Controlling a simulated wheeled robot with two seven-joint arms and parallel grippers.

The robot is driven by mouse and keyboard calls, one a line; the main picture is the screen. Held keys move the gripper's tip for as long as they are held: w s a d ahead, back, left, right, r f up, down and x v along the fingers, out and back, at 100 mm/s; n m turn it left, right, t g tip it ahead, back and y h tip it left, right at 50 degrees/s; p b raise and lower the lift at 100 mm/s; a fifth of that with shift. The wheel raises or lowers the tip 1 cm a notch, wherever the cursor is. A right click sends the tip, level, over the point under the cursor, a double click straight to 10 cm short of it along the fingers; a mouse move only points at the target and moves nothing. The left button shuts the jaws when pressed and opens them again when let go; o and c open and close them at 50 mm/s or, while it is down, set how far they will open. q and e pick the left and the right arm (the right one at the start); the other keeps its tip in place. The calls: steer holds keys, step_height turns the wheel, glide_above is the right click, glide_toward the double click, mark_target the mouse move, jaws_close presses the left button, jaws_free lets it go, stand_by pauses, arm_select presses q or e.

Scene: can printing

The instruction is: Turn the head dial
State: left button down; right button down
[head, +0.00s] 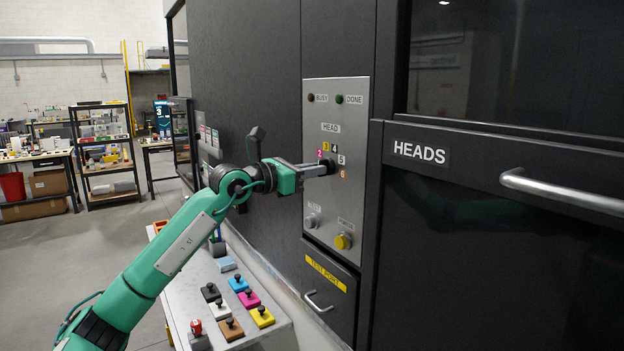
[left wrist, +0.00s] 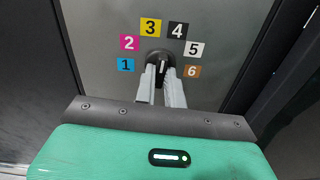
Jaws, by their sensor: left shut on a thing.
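The head dial (left wrist: 161,58) is a small black knob on the grey control panel (head: 320,215), under the label HEAD. Coloured number tags 1 to 6 arc around it in the left wrist view. My left gripper (head: 328,169) reaches the panel from the left and is shut on the dial; it also shows in the left wrist view (left wrist: 160,70). The dial's white mark points up, roughly between tags 3 and 4. In the head view the fingers hide much of the dial and some tags. My right gripper is not in view.
Below the dial are a grey knob (head: 312,221) and a yellow button (head: 343,241). A drawer handle (head: 319,302) and the HEADS door handle (head: 560,192) stick out. A side table (head: 188,287) holds several coloured blocks with black knobs.

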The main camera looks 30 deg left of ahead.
arm_select(q)
steer(key=shift+n+b, duration=0.75)
steer(key=shift+n, duration=1.55)
steer(key=c, duration=1.5)
jaws_free()
steer(key=shift+b+v, duration=4.15)
steer(key=shift+v, duration=2.75)
steer(key=shift+w+f, duration=0.1)
